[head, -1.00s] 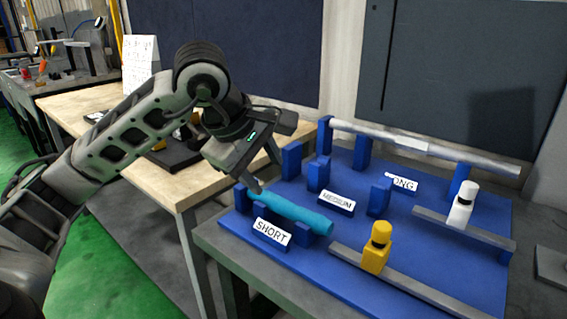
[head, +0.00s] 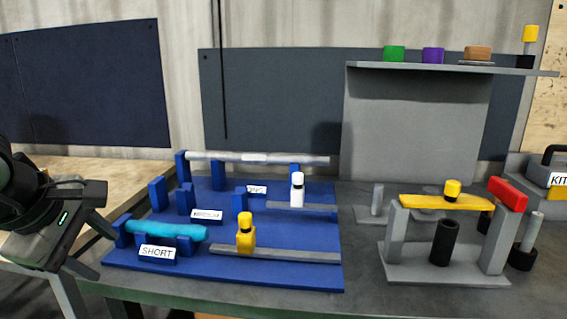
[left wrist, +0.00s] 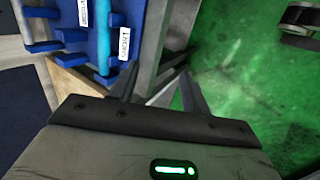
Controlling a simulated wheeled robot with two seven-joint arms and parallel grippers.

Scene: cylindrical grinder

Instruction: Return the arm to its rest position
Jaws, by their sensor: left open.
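My left gripper (head: 106,257) is at the left of the head view, beside the front left corner of the blue rack board. It is open and nothing shows between its fingers. In the left wrist view its fingers (left wrist: 160,88) point past the bench edge, over the green floor. A cyan cylinder (head: 165,231) lies across the blue supports behind the SHORT label (head: 157,253), apart from the gripper. It also shows in the left wrist view (left wrist: 104,50). My right gripper is not in view.
The blue board (head: 290,277) also bears a long grey rod (head: 258,158), a yellow bottle (head: 245,235) and a white bottle (head: 297,190). A grey stand with a yellow bar (head: 430,202) is to the right. A shelf (head: 430,68) hangs behind. A wooden table (head: 110,175) is left.

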